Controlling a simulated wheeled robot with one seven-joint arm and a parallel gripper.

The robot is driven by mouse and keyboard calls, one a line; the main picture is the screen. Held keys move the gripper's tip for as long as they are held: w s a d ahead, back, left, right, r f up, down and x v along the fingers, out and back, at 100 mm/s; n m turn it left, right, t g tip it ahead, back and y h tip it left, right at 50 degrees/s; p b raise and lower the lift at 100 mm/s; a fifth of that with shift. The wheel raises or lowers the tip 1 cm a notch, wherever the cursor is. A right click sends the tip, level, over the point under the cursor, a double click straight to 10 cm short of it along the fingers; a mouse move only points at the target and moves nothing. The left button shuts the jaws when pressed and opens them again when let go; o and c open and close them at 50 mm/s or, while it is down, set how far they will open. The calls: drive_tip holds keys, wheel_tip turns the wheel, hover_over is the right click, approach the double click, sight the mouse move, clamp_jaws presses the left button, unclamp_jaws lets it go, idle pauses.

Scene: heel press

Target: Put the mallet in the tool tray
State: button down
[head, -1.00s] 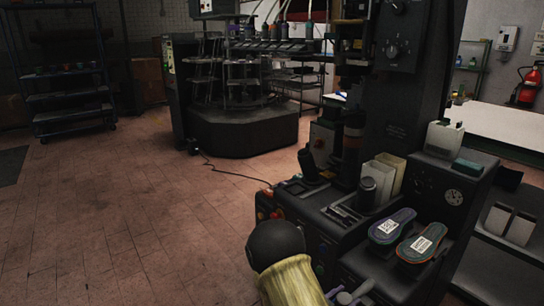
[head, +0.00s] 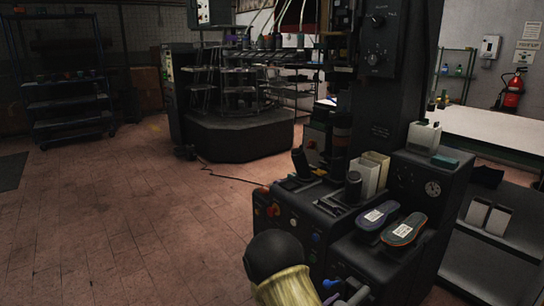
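I cannot make out a mallet with certainty. A short dark cylinder (head: 353,186) stands on the black machine's ledge. A shallow dark tray-like recess (head: 337,205) lies just left of it; I cannot tell whether this is the tool tray. A black ball-shaped joint with a yellowish sleeve at the bottom middle appears to be part of my arm. My gripper cannot be made out, so what it holds is not shown.
Two shoe soles (head: 403,230) lie on the black press (head: 430,185). Pale upright holders (head: 367,177) stand behind the dark cylinder. A white-topped table (head: 490,128) is at right. A dark round machine (head: 240,137) stands behind. The tiled floor (head: 120,210) at left is clear.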

drive_tip(key=shift+w+f+n+t+y, duration=0.2)
drive_tip(key=shift+w+n+t+y, duration=0.35)
drive_tip(key=shift+w, duration=0.4)
drive_tip(key=w+a+f+n+t+y, duration=0.35)
drive_tip(key=n+t+y, duration=0.2)
drive_tip(key=y, duration=0.25)
wheel_tip(320, 180, up, 21)
drive_tip(key=s+n+y+p, duration=0.2)
drive_tip(key=n+y+p, duration=0.1)
drive_tip(key=p, duration=2.7)
drive_tip(key=shift+s+d+r+y, duration=0.15)
drive_tip(key=shift+d+r+y, duration=0.1)
drive_tip(key=shift+y, duration=0.6)
drive_tip(key=shift+f, duration=0.1)
drive_tip(key=shift+a, duration=0.1)
drive_tip(key=s+f, duration=0.4)
drive_tip(key=f, duration=0.1)
drive_tip(key=shift+s+f, duration=0.2)
